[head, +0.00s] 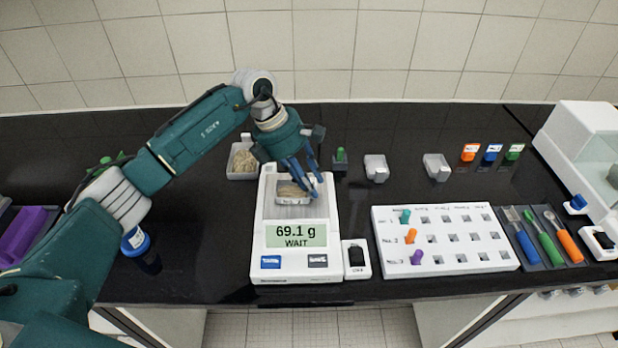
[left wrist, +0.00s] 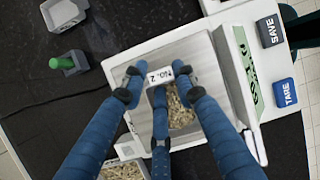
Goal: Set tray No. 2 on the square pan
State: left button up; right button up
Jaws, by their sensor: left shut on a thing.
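Tray No. 2 (head: 290,189) is a small pale tray of tan, chip-like material. It is over the square pan (head: 280,212) of the white balance, near the pan's back. In the left wrist view its label reads "No. 2" (left wrist: 163,75) and the metal pan (left wrist: 192,50) shows around it. My left gripper (head: 303,187) is shut on the tray from above. The balance display (head: 296,235) reads 69.1 g with WAIT. Whether the tray's base rests fully on the pan is hidden. My right gripper is in neither view.
Another filled tray (head: 243,160) stands just behind and left of the balance. Behind and right are a green-knobbed piece (head: 341,158) and two empty trays (head: 376,168). A white rack (head: 447,240) with coloured pegs and a small black-topped box (head: 356,258) stand right of the balance.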

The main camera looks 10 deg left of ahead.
aim_at(292, 191)
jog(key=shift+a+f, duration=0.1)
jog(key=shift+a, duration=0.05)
pick_arm(q)
jog(key=o, duration=0.5)
jog(key=shift+f, duration=0.15)
jog(key=shift+c, duration=0.2)
jog(key=o, duration=0.4)
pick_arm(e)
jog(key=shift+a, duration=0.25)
pick_arm(q)
jog(key=shift+o, duration=0.2)
jog(key=shift+r, duration=0.3)
jog(key=b+v, duration=0.4)
jog(key=v, duration=0.7)
jog(key=shift+a+r, duration=0.15)
jog(key=shift+r, duration=0.25)
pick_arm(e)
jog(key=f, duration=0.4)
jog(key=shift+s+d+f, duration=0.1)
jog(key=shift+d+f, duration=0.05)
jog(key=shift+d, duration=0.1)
pick_arm(q)
jog(key=shift+s, duration=0.1)
